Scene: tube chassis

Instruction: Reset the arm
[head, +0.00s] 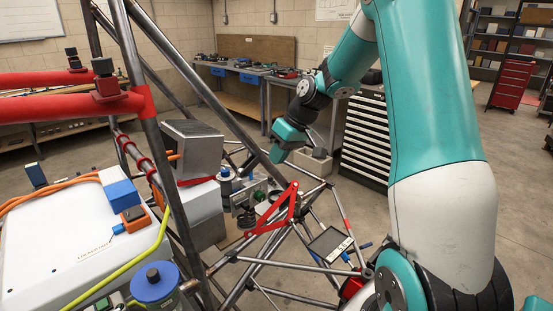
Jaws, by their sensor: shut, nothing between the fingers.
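My arm, teal and white, rises on the right of the head view and bends over toward the middle. My gripper (277,157) hangs at its end, small and pointing down, just beyond a slanted dark tube of the chassis. It holds nothing that I can see, and its fingertips are hard to make out. The tube chassis (222,112) fills the left and centre, with bare dark tubes and red-padded tubes (60,107).
A white box (70,255) with orange cables, a grey metal unit (195,150), a red bracket (278,215) and a small dark panel (330,243) sit within the frame. Behind are a drawer cabinet (366,135), a workbench (245,72) and a red tool chest (511,85). Open floor lies at right.

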